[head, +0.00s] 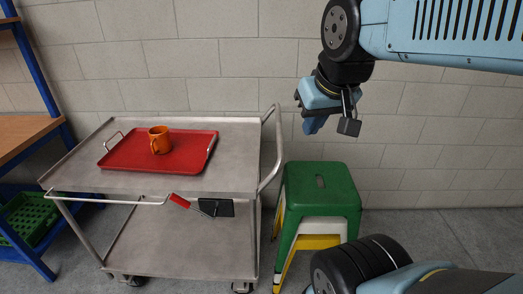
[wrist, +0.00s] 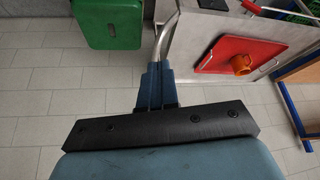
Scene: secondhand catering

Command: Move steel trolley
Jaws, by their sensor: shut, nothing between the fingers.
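The steel trolley (head: 225,160) stands on the floor in the left half of the head view, with a top shelf and a lower shelf (head: 175,245) on castors. Its curved push handle (head: 279,150) rises at its right end; the handle also shows in the wrist view (wrist: 165,35). A red tray (head: 125,158) lies on the top shelf with an orange mug (head: 159,139) on it. My gripper (head: 311,126) hangs in the air to the right of the handle, shut and empty. In the wrist view its fingers (wrist: 155,85) point towards the handle, which shows just beyond the fingertips; I cannot tell the gap.
A green stool (head: 320,188) on white and yellow ones stands right of the trolley. A red-handled scraper (head: 205,206) hangs at the trolley's front rail. A blue-framed shelf with a green crate (head: 30,218) is at the left. A block wall is behind; floor at right is clear.

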